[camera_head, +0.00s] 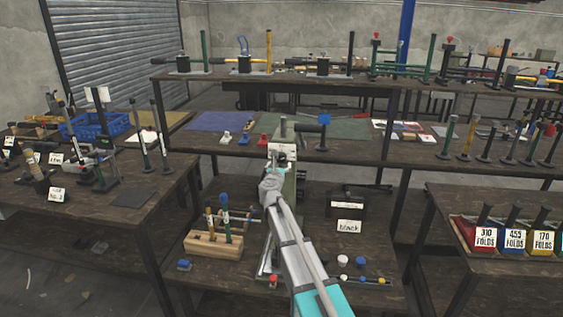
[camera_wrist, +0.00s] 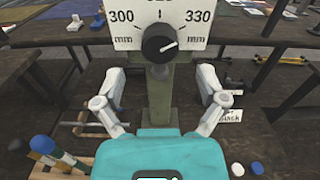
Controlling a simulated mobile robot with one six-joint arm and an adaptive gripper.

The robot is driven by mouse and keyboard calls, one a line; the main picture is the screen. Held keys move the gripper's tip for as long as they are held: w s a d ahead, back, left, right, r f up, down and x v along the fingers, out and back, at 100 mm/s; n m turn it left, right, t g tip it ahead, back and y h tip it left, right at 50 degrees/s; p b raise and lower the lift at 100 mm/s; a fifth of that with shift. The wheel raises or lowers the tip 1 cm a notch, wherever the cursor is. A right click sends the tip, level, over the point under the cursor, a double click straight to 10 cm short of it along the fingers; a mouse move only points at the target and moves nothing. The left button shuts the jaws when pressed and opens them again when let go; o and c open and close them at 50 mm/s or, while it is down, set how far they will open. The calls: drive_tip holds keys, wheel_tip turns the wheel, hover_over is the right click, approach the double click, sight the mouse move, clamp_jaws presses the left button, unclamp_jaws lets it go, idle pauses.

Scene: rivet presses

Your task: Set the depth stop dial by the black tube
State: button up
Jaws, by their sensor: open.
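The depth stop dial (camera_wrist: 158,43) is a round black knob on a white plate (camera_wrist: 190,14) in the wrist view. The knob's white pointer line aims right and slightly up, toward the 330 side. My gripper (camera_wrist: 161,82) is open below the dial, with one finger to each side of the green-grey post, apart from the knob. A white card reading "black" (camera_head: 349,226) stands on the low table. I cannot tell which dark tube is the black tube.
Small caps and a rod (camera_head: 350,280) lie at right. The left bench (camera_head: 150,190) and the right table with labelled bins (camera_head: 515,240) flank this spot.

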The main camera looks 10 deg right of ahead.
sight(281, 160)
drive_tip(key=shift+x, duration=1.9)
drive_tip(key=shift+c, duration=0.3)
drive_tip(key=c, duration=1.1)
drive_tip(key=shift+d, duration=0.2)
drive_tip(key=shift+a, duration=0.1)
